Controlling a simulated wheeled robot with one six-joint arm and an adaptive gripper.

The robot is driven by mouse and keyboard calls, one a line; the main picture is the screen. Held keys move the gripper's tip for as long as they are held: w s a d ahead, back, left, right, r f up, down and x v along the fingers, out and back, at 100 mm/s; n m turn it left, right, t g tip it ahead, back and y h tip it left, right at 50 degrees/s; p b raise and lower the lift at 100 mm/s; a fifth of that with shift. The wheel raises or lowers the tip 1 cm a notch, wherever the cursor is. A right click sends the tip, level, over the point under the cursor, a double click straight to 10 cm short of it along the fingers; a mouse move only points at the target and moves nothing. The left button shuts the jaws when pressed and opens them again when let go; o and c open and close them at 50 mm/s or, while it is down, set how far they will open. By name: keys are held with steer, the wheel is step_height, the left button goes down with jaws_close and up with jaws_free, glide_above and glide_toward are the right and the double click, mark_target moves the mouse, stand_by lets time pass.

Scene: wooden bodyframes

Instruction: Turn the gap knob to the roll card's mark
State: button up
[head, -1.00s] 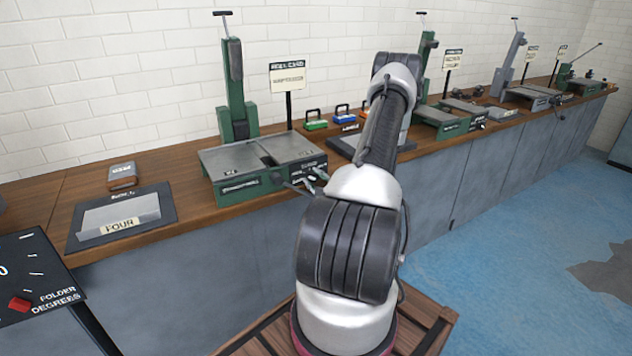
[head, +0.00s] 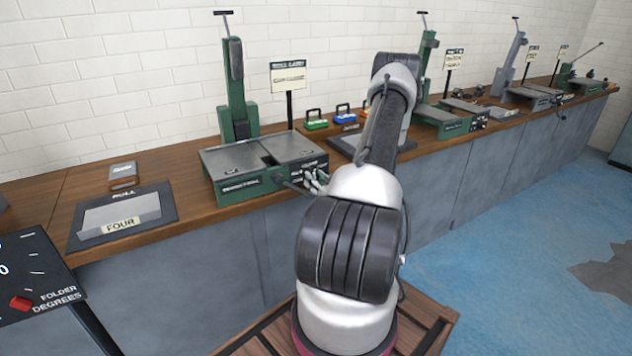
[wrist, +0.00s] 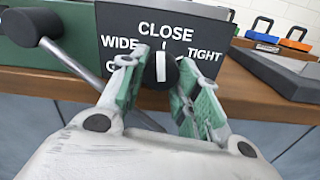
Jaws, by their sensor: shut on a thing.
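The gap knob (wrist: 160,72) is round and black with a white pointer line. It sits on the dark front panel of a green machine (head: 238,187). In the wrist view the line stands almost upright, towards the word CLOSE, between WIDE on the left and TIGHT on the right. My gripper (wrist: 158,78) is shut on the knob, a finger on each side. In the head view my gripper (head: 316,181) is small at the machine's front right corner. A sign card (head: 288,77) stands behind the machine; its writing is too small to read surely.
A black-handled lever (wrist: 50,38) sticks out left of the knob, close to my left finger. A tray (head: 80,238) with a FOUR label lies left on the wooden bench (head: 190,170). Green and blue blocks with handles (head: 316,122) stand right of the machine.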

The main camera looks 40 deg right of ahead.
steer(key=shift+m, duration=0.8)
steer(key=o, duration=1)
steer(key=v, duration=1.2)
steer(key=shift+a, duration=0.1)
